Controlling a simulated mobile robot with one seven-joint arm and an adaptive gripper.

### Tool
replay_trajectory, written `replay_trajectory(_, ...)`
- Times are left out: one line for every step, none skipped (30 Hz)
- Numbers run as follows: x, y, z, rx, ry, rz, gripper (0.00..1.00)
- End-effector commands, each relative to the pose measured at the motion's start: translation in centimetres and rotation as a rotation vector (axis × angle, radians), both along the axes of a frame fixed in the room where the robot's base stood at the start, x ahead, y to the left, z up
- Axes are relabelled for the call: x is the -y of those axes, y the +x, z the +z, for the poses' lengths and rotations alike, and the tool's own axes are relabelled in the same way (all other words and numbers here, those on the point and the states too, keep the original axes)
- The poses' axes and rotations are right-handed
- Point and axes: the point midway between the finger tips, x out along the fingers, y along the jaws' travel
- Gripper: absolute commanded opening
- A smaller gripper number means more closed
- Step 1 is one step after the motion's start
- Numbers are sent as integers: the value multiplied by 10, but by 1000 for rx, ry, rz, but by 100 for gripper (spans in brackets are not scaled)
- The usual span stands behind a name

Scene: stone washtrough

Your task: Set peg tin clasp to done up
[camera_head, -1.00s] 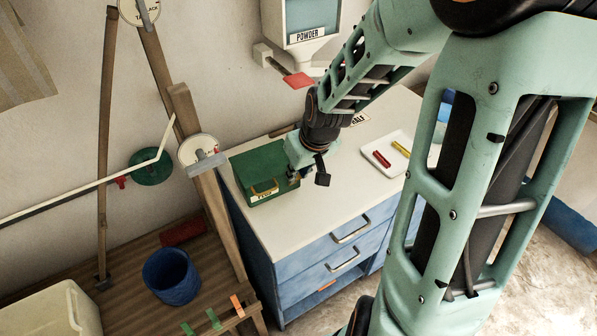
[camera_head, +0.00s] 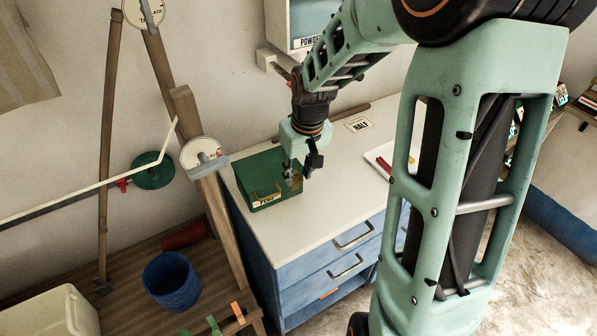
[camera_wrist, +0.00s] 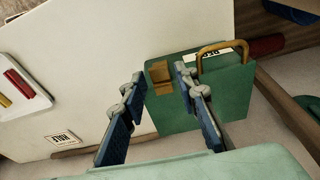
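The peg tin (camera_head: 262,168) is a green box with a PEGS label (camera_head: 267,201), standing at the left end of the white worktop. In the wrist view the tin (camera_wrist: 225,105) shows a brass bail handle (camera_wrist: 222,48) and a separate brass plate, seemingly the clasp (camera_wrist: 161,76). A bit of this brass shows in the head view (camera_head: 297,185) by the tin's right end. My gripper (camera_wrist: 160,73) is open, its two blue fingers apart on either side of the clasp in the wrist view. In the head view my gripper (camera_head: 291,178) is down at the tin. Contact cannot be told.
A white tray (camera_head: 371,157) with a red and a yellow stick lies right of the tin, partly behind my arm. A HALF label (camera_head: 359,125) is at the back. A wooden post (camera_head: 222,215) stands close left of the worktop. The worktop front is clear.

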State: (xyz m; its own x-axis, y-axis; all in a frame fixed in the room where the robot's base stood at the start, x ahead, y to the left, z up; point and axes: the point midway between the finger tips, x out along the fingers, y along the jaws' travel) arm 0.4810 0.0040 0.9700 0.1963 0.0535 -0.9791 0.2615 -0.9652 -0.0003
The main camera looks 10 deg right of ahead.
Motion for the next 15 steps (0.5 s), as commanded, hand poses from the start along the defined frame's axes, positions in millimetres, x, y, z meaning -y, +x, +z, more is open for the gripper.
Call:
replay_trajectory(0, 0, 0, 0, 0, 0, 35)
replay_trajectory(0, 0, 0, 0, 0, 0, 35)
replay_trajectory(0, 0, 0, 1, 0, 0, 35)
replay_trajectory(0, 0, 0, 1, 0, 0, 35)
replay_trajectory(0, 0, 0, 1, 0, 0, 35)
replay_trajectory(0, 0, 0, 1, 0, 0, 35)
replay_trajectory(0, 0, 0, 1, 0, 0, 35)
replay_trajectory(0, 0, 0, 1, 0, 0, 35)
replay_trajectory(0, 0, 1, 1, -1, 0, 35)
replay_trajectory(0, 0, 2, 2, 0, -1, 35)
replay_trajectory(0, 0, 3, 2, 0, -1, 35)
replay_trajectory(1, 0, 7, 3, -1, -1, 35)
replay_trajectory(1, -1, 10, 4, 0, -2, 35)
replay_trajectory(1, -1, 13, 5, -2, -2, 35)
replay_trajectory(2, -2, 19, 6, -2, -2, 35)
